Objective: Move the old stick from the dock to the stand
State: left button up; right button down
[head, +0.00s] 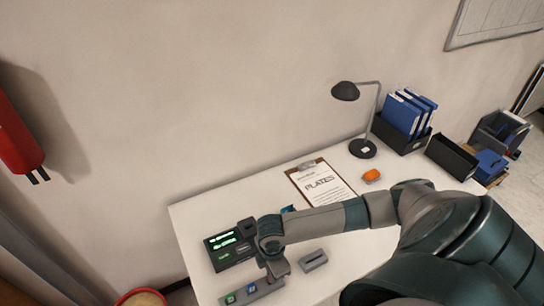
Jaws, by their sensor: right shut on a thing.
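The dock (252,298) is a grey block at the near left of the white table, with a green-marked piece and a blue-marked piece showing in it. My right gripper (270,278) points down at the dock's right end, shut on what seems to be the old stick; the fingers hide nearly all of it. I cannot tell whether it is still seated in the dock. A small grey slotted block (313,261), which looks like the stand, lies to the right of the gripper, apart from it. My left gripper is out of view.
A dark device with a green-lit screen (222,243) stands behind the dock. A clipboard (322,184), an orange object (371,175), a black lamp (362,148) and blue binders (404,115) are farther back. My right arm crosses the table's right part.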

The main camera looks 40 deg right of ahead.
jog(key=shift+f, duration=0.5)
jog(key=c, duration=1.8)
grip_release()
jog(key=shift+c, duration=0.2)
jog(key=shift+r, duration=0.15)
notch_tip(320, 180, up, 17)
jog(key=b, duration=0.4)
jog(key=shift+r, duration=0.15)
